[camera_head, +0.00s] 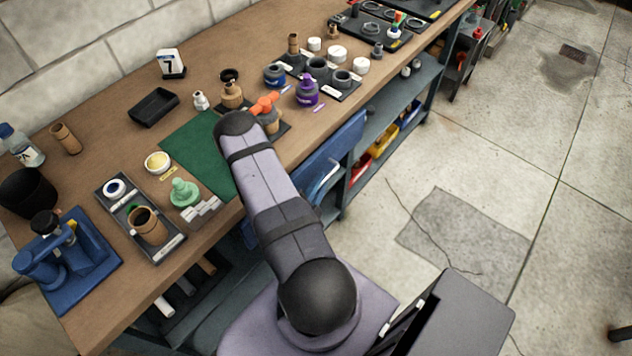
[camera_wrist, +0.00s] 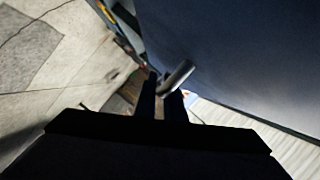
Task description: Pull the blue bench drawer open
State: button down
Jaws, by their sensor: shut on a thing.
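The blue bench drawer (camera_head: 338,146) is under the front edge of the wooden bench. Its blue front shows to the right of my arm in the head view, with a pale handle (camera_head: 324,184) on it. In the wrist view the drawer front (camera_wrist: 235,45) is a large dark blue face, and the handle is a short grey bar (camera_wrist: 179,74). My gripper (camera_wrist: 161,92) is at this bar, with its dark fingers closed on it. In the head view my arm hides the gripper. I cannot tell how far out the drawer stands.
The bench top (camera_head: 110,95) carries several pots, bottles and trays, plus a green mat (camera_head: 205,155) beside my arm. A shelf with yellow and red bins (camera_head: 383,141) is right of the drawer.

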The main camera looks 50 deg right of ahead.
jog(key=s+p, duration=1.3)
jog(key=p, duration=0.9)
jog(key=shift+s+f, duration=0.1)
